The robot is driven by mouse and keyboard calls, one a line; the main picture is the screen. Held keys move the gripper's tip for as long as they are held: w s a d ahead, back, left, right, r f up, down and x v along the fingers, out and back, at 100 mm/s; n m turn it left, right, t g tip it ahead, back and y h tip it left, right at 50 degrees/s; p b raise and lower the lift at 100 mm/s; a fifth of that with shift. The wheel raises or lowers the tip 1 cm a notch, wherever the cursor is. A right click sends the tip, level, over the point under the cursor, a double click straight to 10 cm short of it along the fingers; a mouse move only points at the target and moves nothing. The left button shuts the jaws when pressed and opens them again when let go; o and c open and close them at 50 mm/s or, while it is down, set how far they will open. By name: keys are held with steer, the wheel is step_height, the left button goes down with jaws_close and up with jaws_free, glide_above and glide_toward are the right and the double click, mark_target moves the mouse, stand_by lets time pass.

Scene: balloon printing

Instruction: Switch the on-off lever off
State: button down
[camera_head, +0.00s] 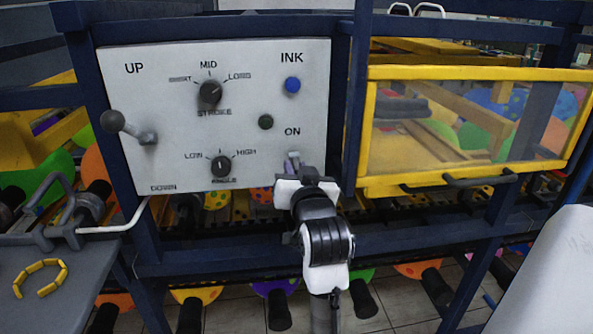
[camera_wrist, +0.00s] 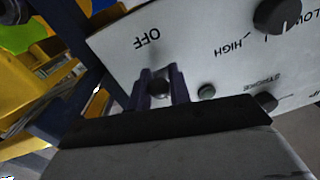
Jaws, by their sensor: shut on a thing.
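The white control panel (camera_head: 240,110) faces me, with the ON label above the spot where my gripper (camera_head: 293,161) meets it. In the wrist view, my gripper (camera_wrist: 161,82) has its two dark blue fingers on either side of the dark round end of the on-off lever (camera_wrist: 159,87) and is shut on it. The OFF label (camera_wrist: 147,40) shows upside down beyond the fingertips. In the head view my gripper covers the lever and the OFF label. The lever's tilt cannot be told clearly.
The stroke knob (camera_head: 210,93), angle knob (camera_head: 221,165), blue ink button (camera_head: 292,84) and dark green button (camera_head: 265,122) are on the panel. An up-down lever (camera_head: 128,127) sticks out at left. A yellow-framed window (camera_head: 470,125) stands at right. A blue frame beam (camera_head: 230,253) runs below.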

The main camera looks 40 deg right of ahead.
steer(key=f+t+b, duration=0.1)
steer(key=b, duration=0.2)
steer(key=shift+w+h, duration=0.1)
steer(key=shift+h, duration=0.2)
steer(key=shift+t+b, duration=0.3)
steer(key=shift+b, duration=0.25)
steer(key=shift+r, duration=0.25)
steer(key=c, duration=1.4)
jaws_free()
steer(key=shift+o, duration=0.2)
